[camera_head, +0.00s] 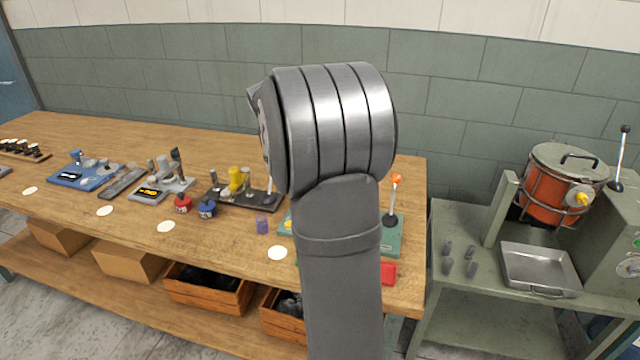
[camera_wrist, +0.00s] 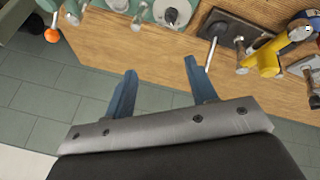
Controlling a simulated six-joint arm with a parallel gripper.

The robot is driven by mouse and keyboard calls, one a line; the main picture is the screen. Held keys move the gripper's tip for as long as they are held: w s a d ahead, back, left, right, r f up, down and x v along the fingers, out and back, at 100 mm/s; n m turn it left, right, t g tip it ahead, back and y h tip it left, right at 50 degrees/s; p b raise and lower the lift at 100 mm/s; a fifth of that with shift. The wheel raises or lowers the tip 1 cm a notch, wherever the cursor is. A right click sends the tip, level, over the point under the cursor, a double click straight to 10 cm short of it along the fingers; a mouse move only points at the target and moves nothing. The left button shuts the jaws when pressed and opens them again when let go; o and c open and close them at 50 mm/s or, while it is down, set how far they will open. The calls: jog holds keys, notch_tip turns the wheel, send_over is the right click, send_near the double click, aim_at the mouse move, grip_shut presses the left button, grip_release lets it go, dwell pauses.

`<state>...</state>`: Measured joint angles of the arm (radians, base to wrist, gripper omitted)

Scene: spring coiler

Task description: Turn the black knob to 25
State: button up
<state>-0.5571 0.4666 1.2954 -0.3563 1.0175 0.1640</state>
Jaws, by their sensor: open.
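In the wrist view, my gripper (camera_wrist: 160,66) is open and empty, its two blue fingers apart over the tabletop's edge. Beyond the fingertips, at the top of the view, a pale round dial with a small dark knob (camera_wrist: 171,15) sits on a green machine base; this looks like the black knob, but its marks are too small to read. An orange-tipped lever (camera_wrist: 51,35) stands left of it. In the head view, my arm covers most of the green base (camera_head: 392,240), and the dial and my fingers are hidden.
A dark base with a lever and a yellow part (camera_head: 234,180) stands left of the green base. Red and blue small pots (camera_head: 183,203) and a purple piece (camera_head: 262,226) are on the wooden table (camera_head: 400,295). A grey side table with a tray (camera_head: 540,268) stands at right.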

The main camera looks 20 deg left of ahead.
jog(key=s+f+n+t, duration=0.2)
jog(key=f+n, duration=0.2)
jog(key=n, duration=1.1)
jog(key=s+f+n+t, duration=0.15)
jog(key=f+n, duration=0.35)
jog(key=n, duration=1)
jog(key=shift+y, duration=0.3)
jog(key=x, duration=1.7)
jog(key=shift+a+f, duration=0.15)
jog(key=shift+a, duration=0.2)
jog(key=c, duration=1)
